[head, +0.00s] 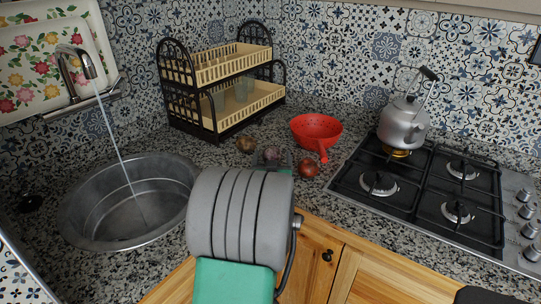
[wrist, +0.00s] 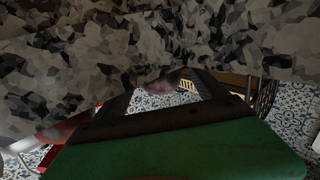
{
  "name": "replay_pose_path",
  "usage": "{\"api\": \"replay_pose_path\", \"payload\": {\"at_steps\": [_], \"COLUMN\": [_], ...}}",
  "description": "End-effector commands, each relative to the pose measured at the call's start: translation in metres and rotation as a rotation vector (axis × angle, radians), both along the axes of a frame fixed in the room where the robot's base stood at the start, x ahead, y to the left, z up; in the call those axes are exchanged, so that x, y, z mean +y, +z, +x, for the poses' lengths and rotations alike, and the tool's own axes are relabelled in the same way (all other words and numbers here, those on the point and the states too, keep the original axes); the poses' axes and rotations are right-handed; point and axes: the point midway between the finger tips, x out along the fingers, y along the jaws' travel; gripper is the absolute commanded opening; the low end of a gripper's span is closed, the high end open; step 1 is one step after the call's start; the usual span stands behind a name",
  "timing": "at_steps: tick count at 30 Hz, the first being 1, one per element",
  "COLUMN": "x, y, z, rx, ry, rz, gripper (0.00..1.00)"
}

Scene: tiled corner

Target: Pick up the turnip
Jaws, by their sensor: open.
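A small purplish round vegetable (head: 271,154), which looks like the turnip, lies on the granite counter just beyond my arm in the head view. Its lower part is hidden by my arm and gripper. In the wrist view, a pinkish-purple round thing (wrist: 160,84), likely the same turnip, shows beyond the gap between my fingers. My gripper (wrist: 165,95) is open, with a green body and dark fingers. I see nothing held in it. I cannot tell whether the fingers touch the turnip.
A brown round vegetable (head: 245,144) lies left of the turnip and a red onion (head: 308,168) lies right. A red colander (head: 316,131) and a two-tier rack (head: 222,83) stand behind. The sink (head: 130,202) with running tap is left; the stove (head: 430,190) with kettle (head: 403,122) is right.

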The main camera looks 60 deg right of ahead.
Motion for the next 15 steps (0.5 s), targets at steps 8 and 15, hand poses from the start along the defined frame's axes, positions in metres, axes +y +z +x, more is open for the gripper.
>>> {"api": "replay_pose_path", "payload": {"at_steps": [8, 15], "x": [-0.02, -0.02], "y": [-0.001, -0.001], "z": [0.011, 0.012], "rx": [0.001, 0.001], "ry": [0.003, 0.005], "rz": [0.001, 0.001], "gripper": [0.82, 0.7]}}
